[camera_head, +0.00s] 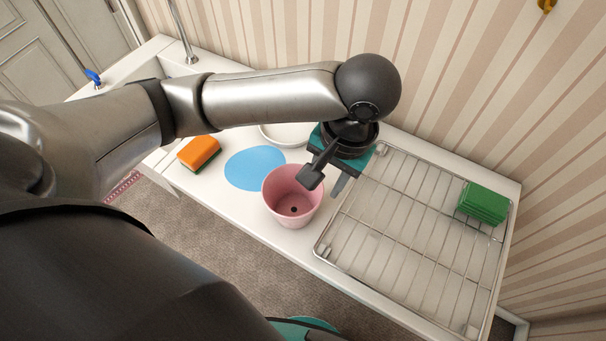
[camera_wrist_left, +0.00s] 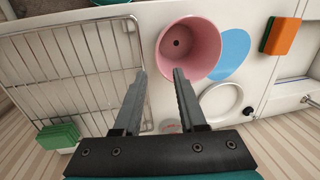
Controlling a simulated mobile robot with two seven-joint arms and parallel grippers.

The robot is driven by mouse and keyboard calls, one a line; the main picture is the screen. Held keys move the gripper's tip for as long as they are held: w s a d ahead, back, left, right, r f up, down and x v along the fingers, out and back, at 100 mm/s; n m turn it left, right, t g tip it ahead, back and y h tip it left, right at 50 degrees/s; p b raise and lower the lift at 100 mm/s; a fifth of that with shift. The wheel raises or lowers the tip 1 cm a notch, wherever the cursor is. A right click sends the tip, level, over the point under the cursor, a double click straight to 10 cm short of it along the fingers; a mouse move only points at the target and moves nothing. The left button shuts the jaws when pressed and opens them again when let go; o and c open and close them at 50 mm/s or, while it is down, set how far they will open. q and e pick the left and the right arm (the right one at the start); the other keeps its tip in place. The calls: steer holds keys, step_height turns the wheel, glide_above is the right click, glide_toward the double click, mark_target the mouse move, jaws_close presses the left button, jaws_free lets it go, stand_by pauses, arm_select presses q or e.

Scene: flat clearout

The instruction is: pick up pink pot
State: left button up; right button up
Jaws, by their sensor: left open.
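The pink pot (camera_head: 292,197) stands upright on the white counter, between a blue round mat and a wire rack. It looks empty, with a dark hole in its bottom. In the left wrist view the pink pot (camera_wrist_left: 188,48) is beyond the fingertips. My left gripper (camera_head: 327,182) is open and empty, above the counter at the pot's right rear side in the head view. In the left wrist view the fingers of my left gripper (camera_wrist_left: 160,75) are spread apart, with the pot ahead and slightly right. My right gripper does not show.
A wire rack (camera_head: 415,218) lies right of the pot, with a green block stack (camera_head: 484,203) on it. The blue mat (camera_head: 254,168), an orange-and-green sponge (camera_head: 199,152) and a white dish (camera_head: 285,134) lie to the left. The counter's front edge is close to the pot.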

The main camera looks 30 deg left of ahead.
mark_target(316, 203)
arm_select(q)
steer(key=f, duration=0.1)
steer(key=f+b, duration=0.1)
steer(key=f, duration=0.1)
steer(key=a+f, duration=0.1)
steer(key=f, duration=0.1)
steer(key=shift+s+f+b, duration=0.15)
steer(key=shift+s+b, duration=0.15)
steer(key=shift+b, duration=0.05)
steer(key=f, duration=0.2)
steer(key=f+b, duration=0.1)
steer(key=shift+w+a+f, duration=0.1)
steer(key=shift+a+f, duration=0.1)
steer(key=shift+f, duration=0.6)
steer(key=f, duration=0.1)
steer(key=f+b, duration=0.1)
steer(key=f, duration=0.1)
steer(key=a+f, duration=0.1)
steer(key=f, duration=0.1)
steer(key=shift+w+b, duration=0.3)
steer(key=shift+b, duration=0.1)
steer(key=shift+r, duration=0.1)
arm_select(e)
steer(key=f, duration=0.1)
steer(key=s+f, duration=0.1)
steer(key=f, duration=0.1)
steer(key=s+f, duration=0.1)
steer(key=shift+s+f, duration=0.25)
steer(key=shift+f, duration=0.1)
